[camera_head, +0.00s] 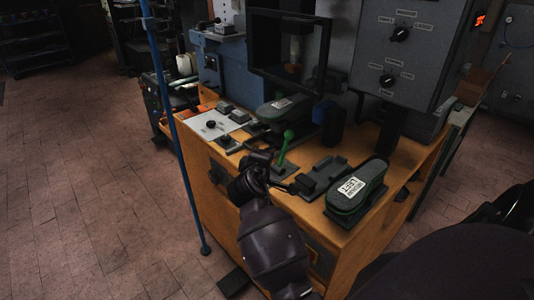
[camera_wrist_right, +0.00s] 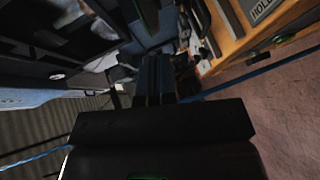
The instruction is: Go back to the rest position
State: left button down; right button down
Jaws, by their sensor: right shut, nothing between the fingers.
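My right gripper (camera_wrist_right: 158,70) shows in the right wrist view with its two dark fingers together and nothing between them. In the head view my dark arm comes up from the bottom centre. Its wrist end is over the front of the wooden bench (camera_head: 215,182), close to a green-handled lever (camera_head: 285,147); I cannot tell whether they touch. The fingers are hard to make out there. My left gripper is not in view.
A heel part labelled LEFT (camera_head: 356,190) lies at the bench's right, beside a dark holder (camera_head: 322,176). A grey control box (camera_head: 407,50) stands behind. A blue pole (camera_head: 172,120) rises at the bench's left. The tiled floor (camera_head: 80,190) at left is clear.

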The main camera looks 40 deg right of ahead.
jog(key=shift+s+a, duration=0.1)
jog(key=shift+a, duration=0.1)
dwell(0.5)
jog(key=w+a+m+t+y, duration=0.2)
jog(key=w+a+t+y, duration=0.1)
jog(key=a+t+y, duration=0.15)
jog(key=s+a+f+m+t+y, duration=0.2)
jog(key=s+a+f+y, duration=0.2)
jog(key=a+f, duration=0.1)
jog(key=s+f+g+y, duration=0.1)
jog(key=s+f+g, duration=0.1)
jog(key=s+f, duration=0.6)
jog(key=s+f+m+g+y, duration=0.1)
jog(key=s+f+g+y, duration=0.1)
jog(key=s+f, duration=0.7)
jog(key=s, duration=0.5)
jog(key=shift+s+a, duration=0.2)
jog(key=shift+s, duration=0.2)
